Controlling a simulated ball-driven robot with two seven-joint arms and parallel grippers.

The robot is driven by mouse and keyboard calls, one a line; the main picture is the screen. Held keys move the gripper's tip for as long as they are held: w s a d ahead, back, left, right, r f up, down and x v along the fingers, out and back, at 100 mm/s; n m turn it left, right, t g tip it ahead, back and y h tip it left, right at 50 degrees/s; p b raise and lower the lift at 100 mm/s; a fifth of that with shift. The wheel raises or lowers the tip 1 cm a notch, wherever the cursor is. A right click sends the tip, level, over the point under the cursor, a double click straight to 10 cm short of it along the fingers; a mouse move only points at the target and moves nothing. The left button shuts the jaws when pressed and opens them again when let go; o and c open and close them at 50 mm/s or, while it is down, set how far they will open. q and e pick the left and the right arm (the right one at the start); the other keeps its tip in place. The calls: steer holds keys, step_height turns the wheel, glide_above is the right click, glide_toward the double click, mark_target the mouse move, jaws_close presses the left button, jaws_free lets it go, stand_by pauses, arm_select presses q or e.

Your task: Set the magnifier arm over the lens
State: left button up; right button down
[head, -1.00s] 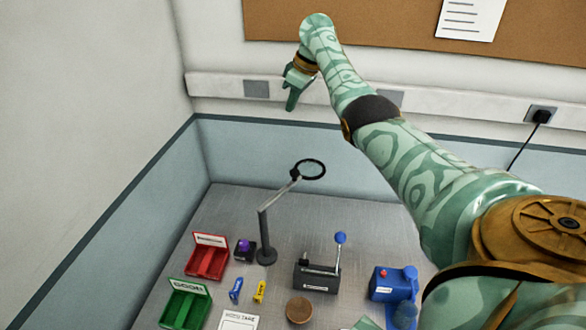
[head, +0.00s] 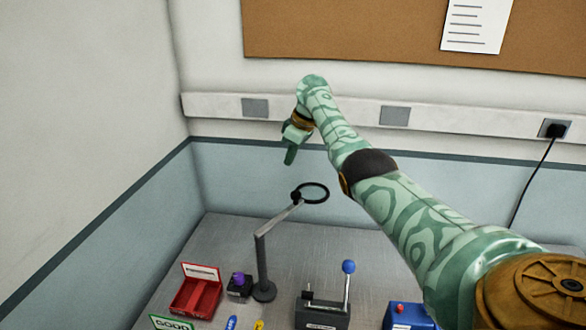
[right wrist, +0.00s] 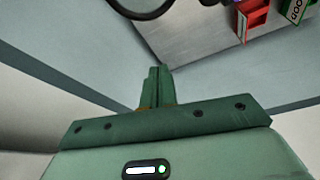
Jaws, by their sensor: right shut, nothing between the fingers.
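The magnifier stands on the table with a round dark base, a grey post (head: 262,262) and a sloping arm (head: 279,219) that rises to the right. Its black ring (head: 326,198) is at the arm's end, and part of it shows at the top of the right wrist view (right wrist: 172,9). My right gripper (head: 289,160) is shut and empty, pointing down, above and slightly left of the ring in the picture, apart from it. Its closed fingers also show in the right wrist view (right wrist: 158,72). I cannot tell which table item is the lens. My left gripper is out of view.
A red bin (head: 196,295), a green bin (head: 170,322) and a purple-topped black block (head: 239,286) stand left of the post. A black fixture with a blue-knobbed lever (head: 348,267) and a blue box (head: 405,317) stand right. Walls close the back and left.

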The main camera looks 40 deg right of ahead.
steer(key=b+x, duration=0.7)
steer(key=x, duration=0.3)
steer(key=s+p, duration=0.1)
steer(key=s+d+p, duration=0.1)
steer(key=p, duration=0.1)
steer(key=s+d+r+p, duration=0.1)
steer(key=shift+s, duration=0.4)
steer(key=shift+s+r+p, duration=0.1)
steer(key=shift+p, duration=0.2)
